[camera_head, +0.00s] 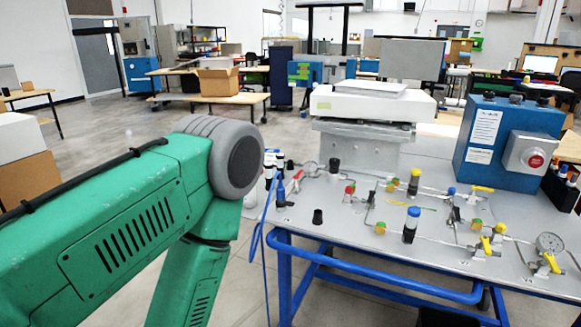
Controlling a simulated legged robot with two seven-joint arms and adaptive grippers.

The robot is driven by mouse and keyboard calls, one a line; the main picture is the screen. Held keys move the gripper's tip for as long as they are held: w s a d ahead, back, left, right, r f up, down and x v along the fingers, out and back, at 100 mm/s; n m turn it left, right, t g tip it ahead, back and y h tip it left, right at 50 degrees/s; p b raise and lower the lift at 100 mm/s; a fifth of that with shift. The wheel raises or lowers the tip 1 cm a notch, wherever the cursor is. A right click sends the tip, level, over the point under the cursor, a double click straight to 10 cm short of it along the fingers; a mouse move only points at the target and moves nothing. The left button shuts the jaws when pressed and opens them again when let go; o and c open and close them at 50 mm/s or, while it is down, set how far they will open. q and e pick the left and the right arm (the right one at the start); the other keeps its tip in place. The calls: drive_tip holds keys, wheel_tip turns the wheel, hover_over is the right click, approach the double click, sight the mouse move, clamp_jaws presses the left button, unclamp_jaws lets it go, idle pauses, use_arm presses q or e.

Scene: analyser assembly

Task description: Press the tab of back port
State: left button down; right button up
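The metal panel table (340,238) carries tubing with several small fittings. A yellow-capped cylinder (414,182) stands at the back and a blue-capped one (411,225) nearer the front. My green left arm fills the left side and bends down beside the table's left end; its gripper is below the picture. My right gripper does not show.
A white analyser (372,103) stands on a metal block behind the fittings. A blue box with a red button (536,160) is at the back right. Yellow-handled valves (486,246) and a gauge (549,243) are front right. A blue rail (380,277) runs along the table front.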

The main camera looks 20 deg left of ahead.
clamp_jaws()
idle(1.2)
